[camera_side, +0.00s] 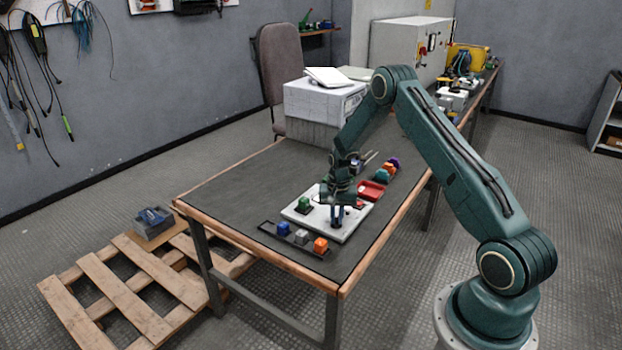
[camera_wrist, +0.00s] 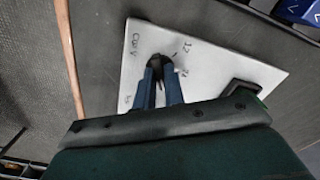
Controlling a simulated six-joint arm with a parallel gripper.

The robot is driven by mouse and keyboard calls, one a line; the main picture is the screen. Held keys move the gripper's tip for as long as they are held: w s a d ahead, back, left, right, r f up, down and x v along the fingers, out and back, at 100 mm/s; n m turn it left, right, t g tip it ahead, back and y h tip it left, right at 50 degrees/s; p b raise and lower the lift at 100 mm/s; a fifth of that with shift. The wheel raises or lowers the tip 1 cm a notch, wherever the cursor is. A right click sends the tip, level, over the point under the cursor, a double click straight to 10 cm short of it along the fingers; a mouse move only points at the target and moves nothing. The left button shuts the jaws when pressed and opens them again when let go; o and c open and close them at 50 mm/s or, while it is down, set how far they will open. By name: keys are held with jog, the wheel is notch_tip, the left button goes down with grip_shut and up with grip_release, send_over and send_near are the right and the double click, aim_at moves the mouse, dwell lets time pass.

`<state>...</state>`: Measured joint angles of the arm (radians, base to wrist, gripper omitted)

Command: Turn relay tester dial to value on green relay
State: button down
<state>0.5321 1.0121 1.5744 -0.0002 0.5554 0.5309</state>
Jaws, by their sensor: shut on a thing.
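The relay tester is a white board (camera_side: 345,229) lying flat on the dark table; it also shows in the wrist view (camera_wrist: 215,62). Its black dial (camera_wrist: 158,62) sits between my fingers, with handwritten marks around it. One mark looks like "12"; the others are hard to read. My gripper (camera_side: 338,217) points down over the board, its blue fingers (camera_wrist: 160,82) shut on the dial. The green relay (camera_side: 304,204) sits at the board's left side in the side view. In the wrist view it is partly hidden at the right. Its value is not readable.
A dark tray (camera_side: 268,239) with blue, grey and orange blocks lies in front of the board. A red bin (camera_side: 371,191) and several coloured blocks (camera_side: 388,171) lie behind it. White boxes (camera_side: 322,100) stand at the table's back. The table's left part is clear.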

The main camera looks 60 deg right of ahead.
aim_at(336, 220)
jog(key=c, duration=1.5)
grip_release()
jog(key=shift+r, duration=0.15)
notch_tip(336, 220, up, 14)
jog(key=shift+f, duration=0.15)
